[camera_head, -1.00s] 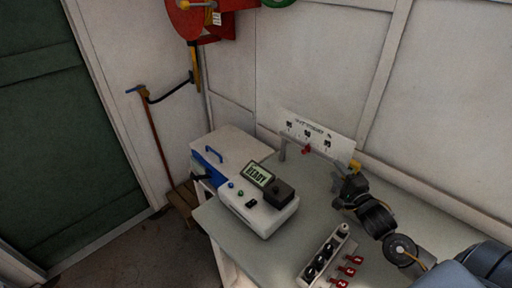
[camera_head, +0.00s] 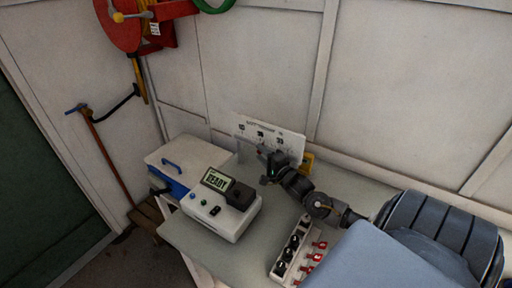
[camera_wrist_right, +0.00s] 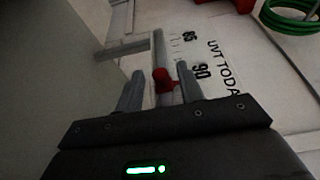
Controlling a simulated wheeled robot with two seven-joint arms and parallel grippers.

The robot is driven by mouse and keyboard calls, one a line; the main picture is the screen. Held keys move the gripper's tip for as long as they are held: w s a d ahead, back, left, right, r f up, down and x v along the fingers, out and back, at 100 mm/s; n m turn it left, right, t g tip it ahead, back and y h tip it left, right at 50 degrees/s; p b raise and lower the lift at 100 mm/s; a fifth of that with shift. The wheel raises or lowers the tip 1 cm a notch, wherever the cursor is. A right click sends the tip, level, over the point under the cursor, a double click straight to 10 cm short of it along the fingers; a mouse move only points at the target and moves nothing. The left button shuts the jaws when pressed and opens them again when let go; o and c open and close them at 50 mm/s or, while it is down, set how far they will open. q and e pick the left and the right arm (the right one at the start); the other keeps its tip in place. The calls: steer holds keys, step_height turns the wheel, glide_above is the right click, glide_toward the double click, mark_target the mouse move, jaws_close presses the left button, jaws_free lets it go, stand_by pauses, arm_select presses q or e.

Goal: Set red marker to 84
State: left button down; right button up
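The red marker (camera_wrist_right: 163,80) sits on a grey rail (camera_wrist_right: 158,48) beside the white scale panel (camera_head: 262,131). In the right wrist view the panel (camera_wrist_right: 228,58) shows 85, 90 and "UVT TODA…". The marker appears nearer the 90 in that slanted view; its exact reading cannot be told. My right gripper (camera_head: 263,160) is at the panel's front. In the wrist view its fingers (camera_wrist_right: 160,92) are apart, one on each side of the marker, with no clear contact. In the head view the gripper hides the marker. My left gripper is out of view.
A white device (camera_head: 228,218) with a screen reading "READY" stands on the table (camera_head: 183,235). A switch box (camera_head: 289,252) and red tags (camera_head: 316,257) lie near the right arm. A yellow object (camera_head: 307,161) is right of the panel. A red hose reel (camera_head: 121,25) hangs at upper left.

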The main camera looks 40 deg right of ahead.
steer(key=shift+w+d+p, duration=0.15)
steer(key=shift+w+p, duration=0.2)
steer(key=shift+w, duration=1.5)
jaws_close()
